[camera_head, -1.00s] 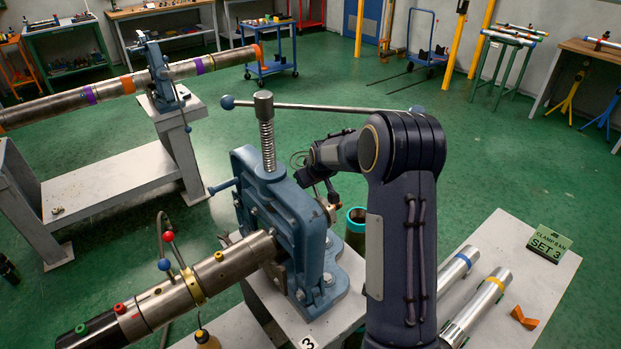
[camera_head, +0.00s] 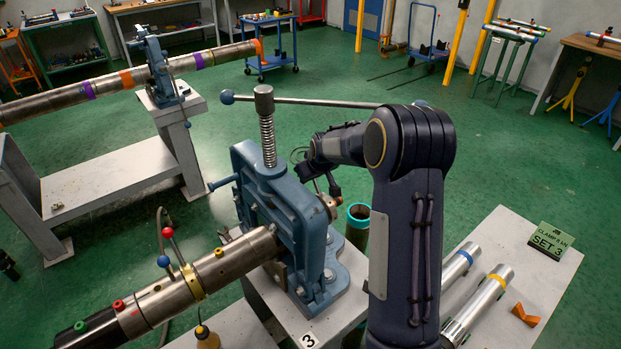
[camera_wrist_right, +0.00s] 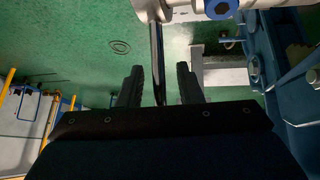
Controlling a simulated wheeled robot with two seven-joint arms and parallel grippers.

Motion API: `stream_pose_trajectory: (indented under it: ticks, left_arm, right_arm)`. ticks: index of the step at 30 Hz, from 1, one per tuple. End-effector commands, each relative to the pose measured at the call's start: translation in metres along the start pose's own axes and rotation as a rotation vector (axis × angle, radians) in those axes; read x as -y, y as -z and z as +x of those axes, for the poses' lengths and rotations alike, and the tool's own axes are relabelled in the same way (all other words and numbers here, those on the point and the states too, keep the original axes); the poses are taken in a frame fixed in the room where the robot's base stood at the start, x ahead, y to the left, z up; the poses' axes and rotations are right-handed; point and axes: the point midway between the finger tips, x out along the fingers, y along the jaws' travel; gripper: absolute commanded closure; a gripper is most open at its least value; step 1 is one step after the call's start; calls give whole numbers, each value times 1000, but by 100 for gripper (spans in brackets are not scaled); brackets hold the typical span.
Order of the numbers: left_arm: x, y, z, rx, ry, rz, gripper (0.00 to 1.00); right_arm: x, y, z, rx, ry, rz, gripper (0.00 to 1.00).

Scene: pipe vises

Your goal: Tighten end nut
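A blue vise (camera_head: 284,215) with a spring-loaded screw and long bar handle clamps a steel pipe (camera_head: 242,254). A small brownish metal end piece (camera_head: 329,207), perhaps the end nut, shows at the vise's far side, partly hidden by my right arm. My right gripper (camera_head: 326,183) is beside it, small and dark. In the right wrist view, the right gripper (camera_wrist_right: 158,85) has its two fingers apart. A thin metal rod (camera_wrist_right: 155,45) lies between them with gaps on both sides. It meets a metal fitting with a blue cap (camera_wrist_right: 220,8) at the top. My left gripper is not in view.
An upright tube with a teal rim (camera_head: 358,215) stands behind the vise. Shiny pipes (camera_head: 478,307) and a green sign (camera_head: 550,240) lie on a grey table at right. Another bench (camera_head: 110,188) with a vise and long pipe stands at left.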

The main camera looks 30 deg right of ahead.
Motion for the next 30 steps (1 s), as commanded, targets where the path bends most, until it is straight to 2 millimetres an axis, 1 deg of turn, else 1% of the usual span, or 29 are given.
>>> stream_pose_trajectory:
  ticks: [3,6,9,12,15,30]
  left_arm:
    - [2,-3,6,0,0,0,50]
    - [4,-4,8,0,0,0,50]
    - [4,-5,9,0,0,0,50]
    - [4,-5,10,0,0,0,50]
    - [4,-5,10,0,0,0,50]
    - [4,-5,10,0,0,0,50]
  right_arm:
    - [0,1,-22,-7,0,-2,67]
    - [1,0,-38,-5,1,0,67]
    - [1,0,-51,-4,0,-3,67]
    - [1,0,-58,-3,0,-1,67]
    - [0,0,-61,-1,0,-1,67]
    - [0,0,-60,-1,0,-1,67]
